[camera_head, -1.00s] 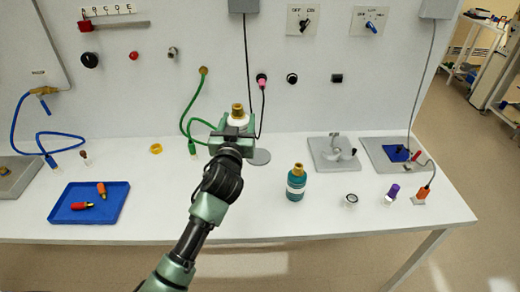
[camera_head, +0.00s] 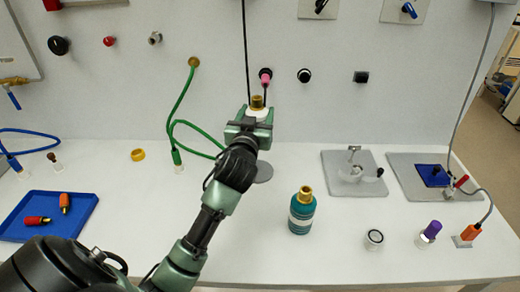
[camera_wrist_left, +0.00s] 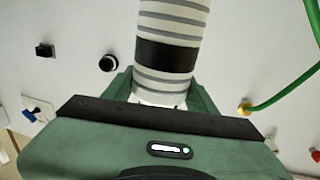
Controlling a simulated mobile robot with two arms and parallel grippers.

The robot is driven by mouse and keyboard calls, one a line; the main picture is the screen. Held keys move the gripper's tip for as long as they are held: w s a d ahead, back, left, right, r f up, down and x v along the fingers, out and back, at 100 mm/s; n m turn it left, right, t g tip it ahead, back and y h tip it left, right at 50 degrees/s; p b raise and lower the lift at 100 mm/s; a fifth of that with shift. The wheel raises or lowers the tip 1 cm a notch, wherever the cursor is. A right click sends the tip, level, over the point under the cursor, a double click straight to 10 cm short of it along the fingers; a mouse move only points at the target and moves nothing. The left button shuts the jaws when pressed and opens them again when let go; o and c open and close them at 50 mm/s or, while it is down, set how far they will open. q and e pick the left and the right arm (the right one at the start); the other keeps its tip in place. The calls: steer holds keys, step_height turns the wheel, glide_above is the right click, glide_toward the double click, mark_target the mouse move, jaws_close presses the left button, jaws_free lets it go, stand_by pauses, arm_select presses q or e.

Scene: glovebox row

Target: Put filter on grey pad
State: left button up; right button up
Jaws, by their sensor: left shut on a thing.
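My left gripper (camera_head: 249,122) is shut on the filter (camera_head: 258,108), a white cylinder with a brass-coloured top, and holds it upright in front of the back wall. In the left wrist view the filter (camera_wrist_left: 170,50) is white with grey ribs and a black band. A round grey pad (camera_head: 264,173) lies on the bench below and just right of the gripper, partly hidden by my arm. My right gripper is not in view.
A teal bottle (camera_head: 302,212) stands right of my arm. A green hose (camera_head: 181,105) hangs close to the left of the gripper, and a dark cable runs behind it. A blue tray (camera_head: 50,232) is at left. Grey plates with fixtures (camera_head: 338,184) stand at right.

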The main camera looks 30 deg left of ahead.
arm_select(q)
step_height(320, 180, down, 8)
steer(key=shift+w+r+b, duration=0.15)
steer(key=shift+r+b, duration=0.1)
steer(key=shift+b, duration=0.05)
step_height(320, 180, down, 4)
steer(key=shift+f+b, duration=0.1)
steer(key=shift+b, duration=0.2)
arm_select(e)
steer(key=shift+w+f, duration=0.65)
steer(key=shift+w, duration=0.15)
arm_select(q)
steer(key=o, duration=1.7)
steer(key=shift+f, duration=0.15)
steer(key=shift+c, duration=0.2)
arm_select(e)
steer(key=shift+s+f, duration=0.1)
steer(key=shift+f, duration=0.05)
